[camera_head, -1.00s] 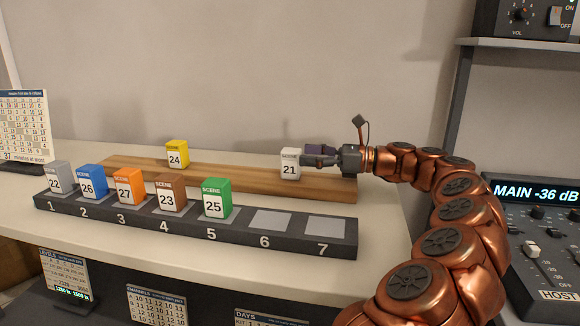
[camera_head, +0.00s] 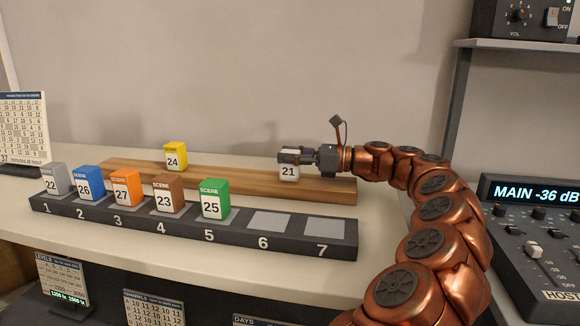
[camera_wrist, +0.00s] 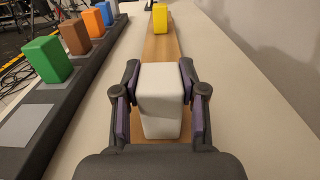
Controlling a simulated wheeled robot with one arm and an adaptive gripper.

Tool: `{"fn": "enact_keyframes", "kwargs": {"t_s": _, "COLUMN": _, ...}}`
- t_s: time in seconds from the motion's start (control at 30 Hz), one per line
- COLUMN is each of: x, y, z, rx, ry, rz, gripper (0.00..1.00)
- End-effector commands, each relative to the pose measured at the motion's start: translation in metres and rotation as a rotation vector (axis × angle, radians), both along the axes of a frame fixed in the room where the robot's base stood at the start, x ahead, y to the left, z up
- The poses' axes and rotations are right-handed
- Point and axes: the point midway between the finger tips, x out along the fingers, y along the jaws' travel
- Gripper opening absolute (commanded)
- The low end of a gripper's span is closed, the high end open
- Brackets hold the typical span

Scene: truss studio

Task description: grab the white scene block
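The white scene block, marked 21 (camera_head: 289,172), stands upright on the right part of the wooden plank (camera_head: 240,182). In the wrist view the white block (camera_wrist: 161,100) stands between the two purple-padded fingers of my gripper (camera_wrist: 160,100). A narrow gap shows between the block and the left pad; the right pad is very close to it. My gripper (camera_head: 291,157) is open around the block, and in the head view its fingers cover the block's upper part.
A yellow block 24 (camera_head: 176,156) stands farther left on the plank. In front, a dark numbered rack (camera_head: 285,238) holds grey, blue, orange, brown and green blocks in slots 1 to 5. Slots 6 and 7 are empty. A mixing console (camera_head: 545,225) stands at the right.

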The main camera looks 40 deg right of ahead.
Motion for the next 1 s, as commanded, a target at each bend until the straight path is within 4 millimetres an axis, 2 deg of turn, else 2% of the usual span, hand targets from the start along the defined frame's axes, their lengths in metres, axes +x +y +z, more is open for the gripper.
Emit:
{"fn": "enact_keyframes", "kwargs": {"t_s": 0.03, "x": 0.0, "y": 0.0, "z": 0.0, "rx": 0.0, "ry": 0.0, "rz": 0.0, "gripper": 0.31}}
{"fn": "enact_keyframes", "kwargs": {"t_s": 0.3, "x": 0.0, "y": 0.0, "z": 0.0, "rx": 0.0, "ry": 0.0, "rz": 0.0, "gripper": 0.04}}
{"fn": "enact_keyframes", "kwargs": {"t_s": 0.63, "x": 0.0, "y": 0.0, "z": 0.006, "rx": -0.001, "ry": -0.001, "rz": -0.001, "gripper": 0.03}}
{"fn": "enact_keyframes", "kwargs": {"t_s": 0.77, "x": 0.0, "y": -0.001, "z": 0.022, "rx": -0.004, "ry": -0.002, "rz": -0.002, "gripper": 0.03}}
{"fn": "enact_keyframes", "kwargs": {"t_s": 0.87, "x": 0.0, "y": -0.001, "z": 0.043, "rx": -0.004, "ry": -0.003, "rz": -0.002, "gripper": 0.03}}
{"fn": "enact_keyframes", "kwargs": {"t_s": 1.0, "x": 0.0, "y": 0.0, "z": 0.081, "rx": -0.005, "ry": -0.002, "rz": 0.001, "gripper": 0.03}}
